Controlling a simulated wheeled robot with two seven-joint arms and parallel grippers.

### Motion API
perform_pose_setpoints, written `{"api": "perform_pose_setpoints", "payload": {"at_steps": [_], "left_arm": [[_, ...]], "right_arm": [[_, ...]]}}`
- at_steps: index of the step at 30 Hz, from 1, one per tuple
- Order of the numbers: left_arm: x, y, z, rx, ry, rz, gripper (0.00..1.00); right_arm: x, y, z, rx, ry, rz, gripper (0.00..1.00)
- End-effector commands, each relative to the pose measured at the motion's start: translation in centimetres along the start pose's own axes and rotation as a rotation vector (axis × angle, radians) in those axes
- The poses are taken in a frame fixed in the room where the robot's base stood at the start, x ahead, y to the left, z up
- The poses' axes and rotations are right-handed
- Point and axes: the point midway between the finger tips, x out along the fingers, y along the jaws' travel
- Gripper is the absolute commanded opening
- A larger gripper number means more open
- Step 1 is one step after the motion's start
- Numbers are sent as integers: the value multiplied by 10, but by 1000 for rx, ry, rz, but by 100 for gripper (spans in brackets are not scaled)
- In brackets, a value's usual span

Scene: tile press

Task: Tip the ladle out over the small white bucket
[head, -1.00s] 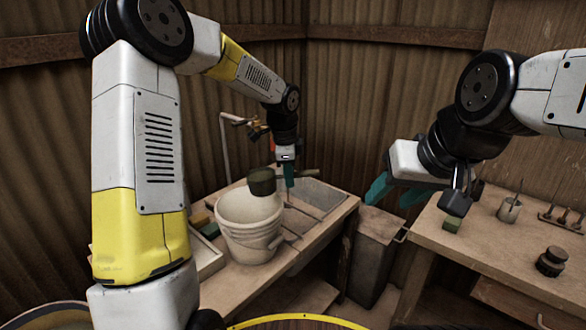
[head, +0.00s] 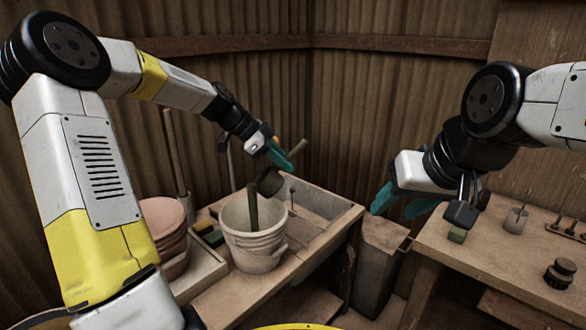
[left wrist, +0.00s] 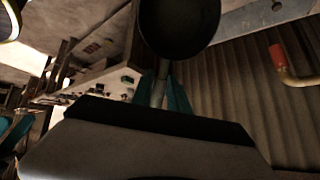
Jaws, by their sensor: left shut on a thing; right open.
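The small white bucket (head: 258,250) stands upright on the left bench. My left gripper (head: 280,157) is shut on the handle (head: 299,147) of the ladle. The dark ladle cup (head: 269,183) is tilted above the bucket's right rim. A dark green stream (head: 252,207) falls from its left side into the bucket. In the left wrist view the ladle cup (left wrist: 180,25) shows dark, beyond the teal fingers (left wrist: 166,92). The bucket's contents are hidden. My right gripper (head: 400,203) is open and empty, left of the right table.
A grey basin (head: 335,206) is set into the bench right of the bucket. A tray (head: 207,272) and a pinkish stack (head: 165,222) are at its left. The right table (head: 500,245) holds a dark jar (head: 560,272). A red-ended pipe (left wrist: 278,56) shows in the left wrist view.

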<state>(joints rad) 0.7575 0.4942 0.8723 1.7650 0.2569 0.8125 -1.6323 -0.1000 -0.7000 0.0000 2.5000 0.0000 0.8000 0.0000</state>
Motion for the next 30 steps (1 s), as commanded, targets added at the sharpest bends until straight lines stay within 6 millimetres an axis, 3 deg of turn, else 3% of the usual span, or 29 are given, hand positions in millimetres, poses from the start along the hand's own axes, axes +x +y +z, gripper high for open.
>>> {"api": "perform_pose_setpoints", "payload": {"at_steps": [15, 30], "left_arm": [[-39, -8, 5, -68, 313, 5, 0], [-46, -9, 5, -76, 368, 6, 0]], "right_arm": [[0, 0, 0, 0, 0, 0, 49], [0, 0, 0, 0, 0, 0, 49]]}}
